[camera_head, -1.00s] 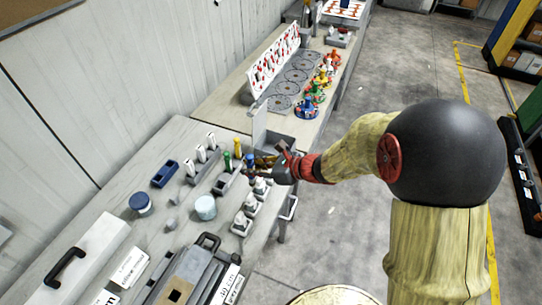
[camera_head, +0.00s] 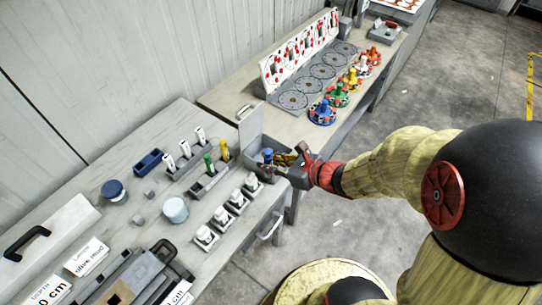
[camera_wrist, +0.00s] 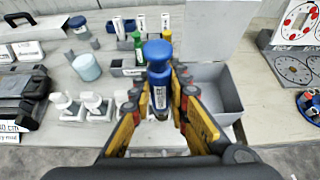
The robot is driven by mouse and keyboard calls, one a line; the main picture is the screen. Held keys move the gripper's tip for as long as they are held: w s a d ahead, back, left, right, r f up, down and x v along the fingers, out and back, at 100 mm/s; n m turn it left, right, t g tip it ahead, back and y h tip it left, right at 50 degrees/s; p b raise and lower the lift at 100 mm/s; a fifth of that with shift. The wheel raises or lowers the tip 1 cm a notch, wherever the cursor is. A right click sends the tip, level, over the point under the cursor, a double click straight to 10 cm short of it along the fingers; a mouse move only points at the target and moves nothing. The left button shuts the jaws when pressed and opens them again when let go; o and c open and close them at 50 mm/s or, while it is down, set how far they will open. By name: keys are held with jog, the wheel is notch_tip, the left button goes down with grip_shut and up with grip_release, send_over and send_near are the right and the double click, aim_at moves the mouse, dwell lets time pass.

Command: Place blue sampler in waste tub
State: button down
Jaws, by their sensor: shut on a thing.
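My gripper (camera_head: 283,162) is shut on the blue sampler (camera_wrist: 159,85), which has a blue cap and a pale label. The sampler also shows in the head view (camera_head: 267,155). It looks upright between the yellow-and-black fingers (camera_wrist: 158,108) in the wrist view. An open grey tub with a raised lid (camera_head: 253,124), likely the waste tub, stands at the table's right end. In the wrist view the tub (camera_wrist: 236,108) lies just right of and beyond the sampler. In the head view the sampler overlaps the tub's opening; its height over the tub is unclear.
A rack holds a green sampler (camera_head: 208,163) and a yellow sampler (camera_head: 224,149). Several white-topped bottles (camera_head: 221,216) line the front edge. A pale blue jar (camera_head: 175,210) stands left of them. The second table holds colored flanged parts (camera_head: 322,113).

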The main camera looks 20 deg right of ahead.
jog(key=shift+w+d+f+b, duration=0.7)
jog(key=shift+w+d+f, duration=0.15)
jog(key=shift+w+f, duration=1.3)
jog(key=shift+w+d+f+b, duration=0.65)
jog(key=shift+w+d+f, duration=0.15)
jog(key=shift+w+f, duration=1.35)
jog(key=shift+w+d+f+b, duration=0.7)
jog(key=shift+w+d+f, duration=0.15)
jog(key=shift+w+f, duration=1.3)
jog(key=shift+s, duration=0.1)
jog(key=shift+f, duration=0.15)
jog(key=c, duration=1.8)
grip_release()
jog(key=shift+o, duration=0.4)
